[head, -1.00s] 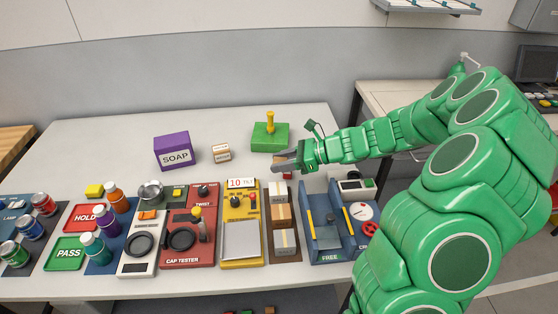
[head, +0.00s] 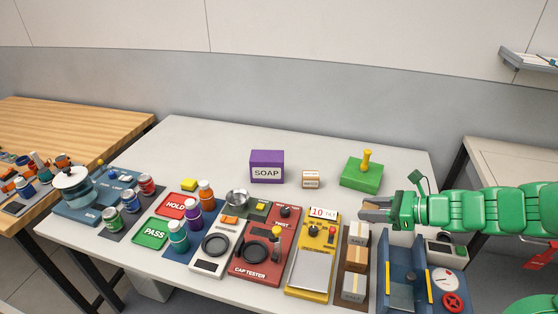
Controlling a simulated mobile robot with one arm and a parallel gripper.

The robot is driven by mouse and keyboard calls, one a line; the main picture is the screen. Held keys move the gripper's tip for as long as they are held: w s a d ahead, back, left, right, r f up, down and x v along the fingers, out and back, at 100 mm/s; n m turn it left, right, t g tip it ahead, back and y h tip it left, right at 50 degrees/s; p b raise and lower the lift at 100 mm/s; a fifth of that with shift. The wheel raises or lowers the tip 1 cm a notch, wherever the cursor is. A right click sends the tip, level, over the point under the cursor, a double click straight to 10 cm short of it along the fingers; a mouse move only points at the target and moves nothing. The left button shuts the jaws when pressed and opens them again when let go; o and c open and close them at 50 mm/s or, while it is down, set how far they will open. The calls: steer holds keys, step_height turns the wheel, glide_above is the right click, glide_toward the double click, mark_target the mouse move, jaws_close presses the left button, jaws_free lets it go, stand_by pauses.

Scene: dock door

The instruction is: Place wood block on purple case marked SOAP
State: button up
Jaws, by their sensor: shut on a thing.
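The purple case marked SOAP (head: 267,159) stands upright at the back middle of the white table, and its visible top is bare. My gripper (head: 376,208) is at the right part of the table, in front of the green block with a yellow knob. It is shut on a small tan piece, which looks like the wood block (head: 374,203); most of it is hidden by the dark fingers. The gripper is to the right of the case and nearer the front, well apart from it.
A small carton (head: 311,179) stands just right of the case. The green block with a yellow knob (head: 361,177) stands behind my gripper. Cartons in a brown tray (head: 356,262) and a blue fixture (head: 404,280) lie in front. The table left of the case is clear.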

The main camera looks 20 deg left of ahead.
steer(key=w+a+r+n+g, duration=0.1)
steer(key=w+a+r, duration=0.25)
steer(key=a, duration=0.55)
steer(key=w+a+r+n+g, duration=0.1)
steer(key=w+a+r, duration=0.25)
steer(key=a, duration=0.65)
steer(key=w+a+r+g, duration=0.1)
steer(key=w+a+r, duration=0.25)
steer(key=a, duration=0.55)
glide_above(268, 156)
steer(key=shift+d+f, duration=0.1)
steer(key=shift+f, duration=4.9)
steer(key=shift+w+f, duration=0.2)
steer(key=shift+f, duration=1.55)
steer(key=shift+f, duration=0.1)
steer(key=o, duration=1)
